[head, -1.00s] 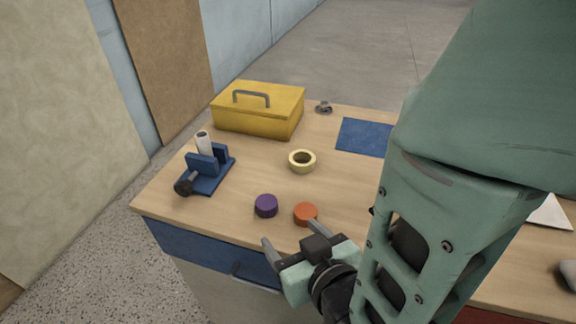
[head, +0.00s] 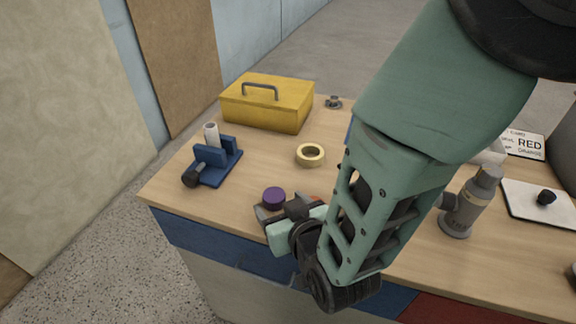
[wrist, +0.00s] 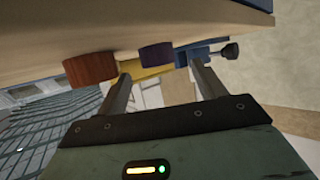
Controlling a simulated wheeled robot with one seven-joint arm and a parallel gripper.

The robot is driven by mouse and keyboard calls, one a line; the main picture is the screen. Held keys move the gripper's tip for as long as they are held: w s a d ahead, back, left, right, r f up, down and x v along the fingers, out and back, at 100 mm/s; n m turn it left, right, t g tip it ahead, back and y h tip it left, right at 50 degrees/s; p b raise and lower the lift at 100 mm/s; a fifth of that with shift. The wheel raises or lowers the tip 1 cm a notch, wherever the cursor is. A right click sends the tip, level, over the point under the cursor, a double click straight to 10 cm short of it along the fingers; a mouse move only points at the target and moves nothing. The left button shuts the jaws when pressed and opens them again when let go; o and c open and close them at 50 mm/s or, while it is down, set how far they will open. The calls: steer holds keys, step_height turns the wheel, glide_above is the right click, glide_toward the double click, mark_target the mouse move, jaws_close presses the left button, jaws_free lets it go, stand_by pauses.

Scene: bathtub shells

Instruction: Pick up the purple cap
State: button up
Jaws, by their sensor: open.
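The purple cap (head: 273,198) stands on the wooden tabletop near its front edge. It also shows in the wrist view (wrist: 156,57), in the gap between my two fingers and toward the table side. My gripper (head: 284,206) is open and empty, low at the front edge of the table, right at the cap's near side. In the wrist view my fingers (wrist: 162,76) point toward the cap. I cannot tell whether they touch it. The gripper hides the cap's lower front in the head view.
An orange cap (wrist: 90,68) sits close beside the purple one, mostly hidden by my gripper in the head view. A tape roll (head: 310,155), a blue stand (head: 222,165) and a yellow toolbox (head: 268,104) are farther back. A grey device (head: 466,208) stands at the right.

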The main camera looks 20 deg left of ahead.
mark_target(275, 196)
steer(key=shift+p+x, duration=0.4)
steer(key=shift+x, duration=1.55)
steer(key=shift+d+r, duration=0.1)
steer(key=shift+d, duration=0.05)
steer(key=c, duration=1)
steer(key=shift+c, duration=0.2)
steer(key=shift+r, duration=0.15)
